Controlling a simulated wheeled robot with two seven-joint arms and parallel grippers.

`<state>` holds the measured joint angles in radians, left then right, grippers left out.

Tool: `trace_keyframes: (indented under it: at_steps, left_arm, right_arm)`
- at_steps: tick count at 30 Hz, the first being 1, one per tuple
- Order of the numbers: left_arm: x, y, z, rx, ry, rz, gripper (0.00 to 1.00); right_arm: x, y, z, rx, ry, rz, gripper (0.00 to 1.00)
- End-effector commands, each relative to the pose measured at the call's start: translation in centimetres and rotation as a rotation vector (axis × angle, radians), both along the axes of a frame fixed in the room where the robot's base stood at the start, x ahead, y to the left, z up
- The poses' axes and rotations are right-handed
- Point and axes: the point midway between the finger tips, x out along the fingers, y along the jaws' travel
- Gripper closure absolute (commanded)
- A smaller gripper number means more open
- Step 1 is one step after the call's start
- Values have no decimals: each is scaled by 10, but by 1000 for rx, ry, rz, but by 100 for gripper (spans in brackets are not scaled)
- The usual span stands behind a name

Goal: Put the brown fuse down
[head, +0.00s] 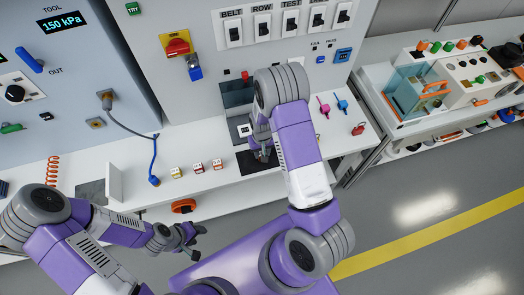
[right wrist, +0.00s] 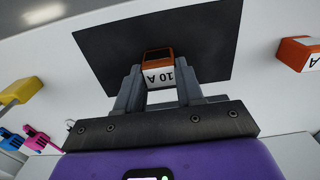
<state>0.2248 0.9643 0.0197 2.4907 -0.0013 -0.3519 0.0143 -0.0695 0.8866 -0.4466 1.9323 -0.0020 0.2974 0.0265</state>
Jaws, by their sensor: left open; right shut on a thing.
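The brown fuse (right wrist: 158,57), with a white face marked "10 A", sits between the fingers of my right gripper (right wrist: 158,85). In the right wrist view it is over a black mat (right wrist: 210,45); I cannot tell whether it touches the mat. In the head view my right gripper (head: 264,156) points down at the black mat (head: 247,168) on the white counter, and the fuse is hidden there. My left gripper (head: 192,234) is open and empty, in front of the counter's edge.
Several small fuses (head: 198,168) stand on the counter left of the mat. A blue plug (head: 154,180) on a cable lies further left. Pink (head: 323,105) and blue (head: 341,103) tagged items and a red padlock (head: 358,129) are to the right.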

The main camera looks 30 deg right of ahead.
Motion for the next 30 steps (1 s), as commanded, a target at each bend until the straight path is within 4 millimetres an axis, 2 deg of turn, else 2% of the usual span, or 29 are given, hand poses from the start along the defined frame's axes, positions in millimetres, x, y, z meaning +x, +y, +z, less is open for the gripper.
trace_keyframes:
  at_steps: [2,3,7,16,20,23,30]
  left_arm:
    - [0,0,0,0,0,0,53]
    - [0,0,0,0,0,0,53]
    - [0,0,0,0,0,0,53]
    - [0,0,1,0,0,0,53]
    - [0,0,8,0,0,0,53]
    - [0,0,15,0,0,0,53]
    - [0,0,21,0,0,0,53]
  right_arm:
    - [0,0,0,0,0,0,99]
    - [0,0,0,0,0,0,58]
    - [0,0,0,0,0,0,38]
    - [0,0,1,0,0,0,37]
    - [0,0,9,0,-1,0,37]
    - [1,0,23,0,-4,1,37]
    - [1,0,79,1,-6,0,37]
